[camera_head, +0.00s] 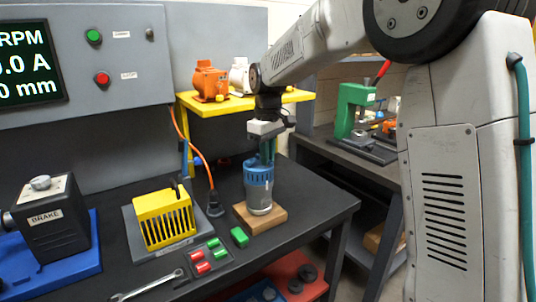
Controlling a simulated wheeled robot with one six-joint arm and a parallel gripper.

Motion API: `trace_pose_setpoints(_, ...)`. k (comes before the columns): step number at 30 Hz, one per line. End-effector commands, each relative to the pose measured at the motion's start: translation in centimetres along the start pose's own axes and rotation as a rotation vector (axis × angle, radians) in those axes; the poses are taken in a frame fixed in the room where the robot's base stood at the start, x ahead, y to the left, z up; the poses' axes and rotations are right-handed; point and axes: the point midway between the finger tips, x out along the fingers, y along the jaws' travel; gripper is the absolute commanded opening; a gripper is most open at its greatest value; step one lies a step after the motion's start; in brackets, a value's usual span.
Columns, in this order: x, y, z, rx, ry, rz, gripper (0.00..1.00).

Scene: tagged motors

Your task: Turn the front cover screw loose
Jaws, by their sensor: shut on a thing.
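A blue motor (258,178) with a silver lower end stands upright on a wooden block (272,220) near the right end of the dark bench. My gripper (267,153) points straight down over the motor, with its fingers at the motor's top. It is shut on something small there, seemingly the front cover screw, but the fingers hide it. The screw itself is too small and covered to make out. I cannot tell whether it is turned or loose.
A yellow slotted cover (165,217) stands left of the motor. Green and red blocks (239,237) and a wrench (147,285) lie in front. A black brake unit (51,215) is at far left. A yellow shelf (228,106) with an orange motor (209,80) stands behind.

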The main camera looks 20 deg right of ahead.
Motion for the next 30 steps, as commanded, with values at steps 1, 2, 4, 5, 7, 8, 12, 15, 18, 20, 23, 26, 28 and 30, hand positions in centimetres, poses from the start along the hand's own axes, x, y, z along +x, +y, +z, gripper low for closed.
trace_pose_setpoints(1, 0.38, -0.08, 0.10, -0.042, -0.007, -0.004, 0.00)
trace_pose_setpoints(2, 0.38, -0.08, 0.10, -0.070, -0.007, -0.005, 0.00)
trace_pose_setpoints(4, 0.39, -0.08, 0.11, -0.137, -0.007, -0.005, 0.00)
trace_pose_setpoints(5, 0.39, -0.09, 0.11, -0.165, -0.007, -0.005, 0.00)
trace_pose_setpoints(7, 0.39, -0.09, 0.11, -0.232, -0.007, -0.005, 0.00)
trace_pose_setpoints(8, 0.39, -0.09, 0.11, -0.260, -0.007, -0.006, 0.00)
trace_pose_setpoints(12, 0.40, -0.10, 0.11, -0.394, -0.007, -0.006, 0.00)
trace_pose_setpoints(15, 0.40, -0.10, 0.12, -0.489, -0.006, -0.007, 0.00)
trace_pose_setpoints(18, 0.40, -0.10, 0.12, -0.583, -0.006, -0.007, 0.00)
trace_pose_setpoints(20, 0.40, -0.10, 0.12, -0.638, -0.006, -0.007, 0.00)
trace_pose_setpoints(23, 0.40, -0.11, 0.12, -0.725, -0.006, -0.008, 0.00)
trace_pose_setpoints(26, 0.40, -0.11, 0.12, -0.805, -0.006, -0.008, 0.00)
trace_pose_setpoints(28, 0.40, -0.11, 0.12, -0.854, -0.005, -0.008, 0.00)
trace_pose_setpoints(30, 0.40, -0.11, 0.13, -0.899, -0.005, -0.008, 0.00)
